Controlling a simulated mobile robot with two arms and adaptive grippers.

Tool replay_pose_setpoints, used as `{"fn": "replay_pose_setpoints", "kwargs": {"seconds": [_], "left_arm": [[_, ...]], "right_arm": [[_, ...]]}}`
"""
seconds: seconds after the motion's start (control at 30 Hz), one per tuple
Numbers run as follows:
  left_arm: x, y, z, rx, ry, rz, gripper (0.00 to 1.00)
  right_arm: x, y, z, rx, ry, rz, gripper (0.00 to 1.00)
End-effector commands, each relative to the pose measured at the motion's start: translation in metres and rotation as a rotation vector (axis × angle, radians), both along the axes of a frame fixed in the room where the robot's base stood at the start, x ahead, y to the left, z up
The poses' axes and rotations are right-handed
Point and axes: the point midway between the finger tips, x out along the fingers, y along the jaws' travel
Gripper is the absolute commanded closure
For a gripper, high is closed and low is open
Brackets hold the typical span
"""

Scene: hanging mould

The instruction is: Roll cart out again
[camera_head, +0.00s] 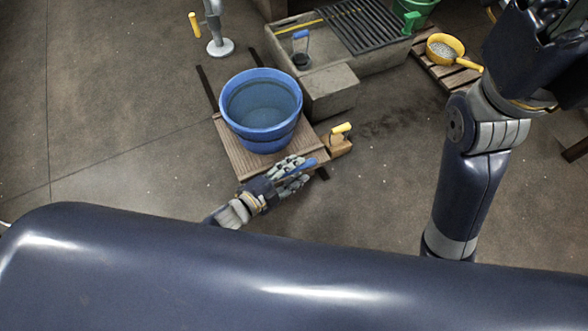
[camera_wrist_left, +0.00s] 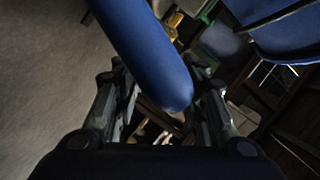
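The cart is a low wooden board (camera_head: 237,155) carrying a blue bucket (camera_head: 262,112) of what looks like water. My left gripper (camera_head: 295,174) is at the cart's front right edge. A blue handle (camera_head: 301,166) lies between its fingers. In the left wrist view the blue handle (camera_wrist_left: 150,50) runs between the two fingers (camera_wrist_left: 162,100), which stand apart on either side of it. Firm contact on both sides is not visible, and what the handle joins to is hidden. My right arm is at the right; its gripper is out of view.
A wooden block with a yellow grip (camera_head: 340,140) stands just right of the cart. Behind are a grey stone trough (camera_head: 332,90) with a grate (camera_head: 360,22) and a pallet (camera_head: 458,75) with a yellow sieve (camera_head: 443,48). Floor at left is largely clear.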

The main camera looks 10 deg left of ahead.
Motion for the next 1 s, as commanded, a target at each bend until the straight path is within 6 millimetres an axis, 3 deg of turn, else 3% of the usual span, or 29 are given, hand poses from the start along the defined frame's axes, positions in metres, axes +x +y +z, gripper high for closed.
{"fn": "replay_pose_setpoints", "kwargs": {"seconds": [0.27,0.7,1.0], "left_arm": [[-0.015,0.013,0.003,0.002,0.002,0.001,0.62],[-0.081,0.062,0.021,0.002,0.003,-0.001,0.62],[-0.094,0.072,0.025,0.000,0.001,-0.001,0.62]], "right_arm": [[-0.001,0.000,0.001,-0.001,-0.004,-0.001,0.60],[-0.001,0.000,0.001,0.000,-0.002,-0.001,0.60],[-0.001,0.000,0.000,0.000,-0.002,-0.001,0.60]]}}
